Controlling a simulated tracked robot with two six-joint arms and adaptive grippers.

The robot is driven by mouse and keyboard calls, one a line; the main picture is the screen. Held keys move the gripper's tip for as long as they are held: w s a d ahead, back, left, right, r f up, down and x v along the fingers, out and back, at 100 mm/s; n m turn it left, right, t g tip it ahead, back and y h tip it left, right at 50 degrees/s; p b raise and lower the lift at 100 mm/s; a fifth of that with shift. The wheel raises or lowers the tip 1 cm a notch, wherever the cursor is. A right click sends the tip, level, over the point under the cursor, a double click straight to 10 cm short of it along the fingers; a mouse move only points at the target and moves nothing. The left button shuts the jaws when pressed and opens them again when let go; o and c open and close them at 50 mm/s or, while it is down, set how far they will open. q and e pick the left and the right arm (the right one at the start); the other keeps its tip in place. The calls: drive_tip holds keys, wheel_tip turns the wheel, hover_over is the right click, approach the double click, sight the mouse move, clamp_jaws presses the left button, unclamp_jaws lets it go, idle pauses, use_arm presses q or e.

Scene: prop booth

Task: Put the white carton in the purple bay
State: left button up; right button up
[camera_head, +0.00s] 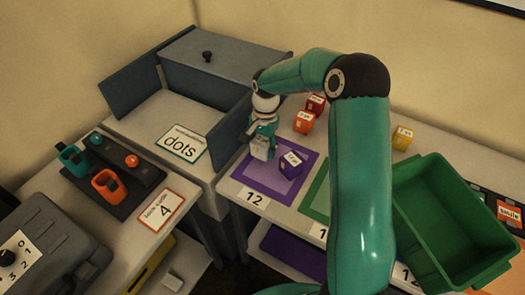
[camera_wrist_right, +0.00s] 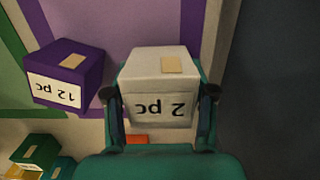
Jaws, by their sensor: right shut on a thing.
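My right gripper (camera_head: 263,143) is shut on the white carton (camera_wrist_right: 158,70), which also shows in the head view (camera_head: 260,152). The carton's label reads "2 pc" and appears upside down in the wrist view. The fingers (camera_wrist_right: 161,100) lie along its two sides. In the head view it is over the left part of the purple bay (camera_head: 271,185), a purple square marked 12. I cannot tell whether it touches the surface. A purple carton (camera_head: 291,164) labelled "12 pc" sits in the bay, to the left of the white carton in the wrist view (camera_wrist_right: 68,72). My left gripper is not in view.
Red (camera_head: 316,104), orange (camera_head: 304,122) and yellow (camera_head: 403,138) cartons stand behind. A green bay (camera_head: 317,200) adjoins on the right, partly hidden by my arm. A large green crate (camera_head: 450,220) stands further right. A grey panel (camera_head: 229,142) rises close left of the purple bay.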

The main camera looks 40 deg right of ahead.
sight(264, 138)
wheel_tip(264, 138, down, 2)
drive_tip(key=shift+f, duration=0.1)
drive_tip(key=shift+f, duration=0.15)
drive_tip(key=o, duration=1.2)
drive_tip(key=shift+o, duration=0.2)
drive_tip(key=r, duration=0.8)
drive_tip(key=d+r, duration=0.1)
drive_tip(key=r, duration=0.3)
drive_tip(key=shift+w+r, duration=0.15)
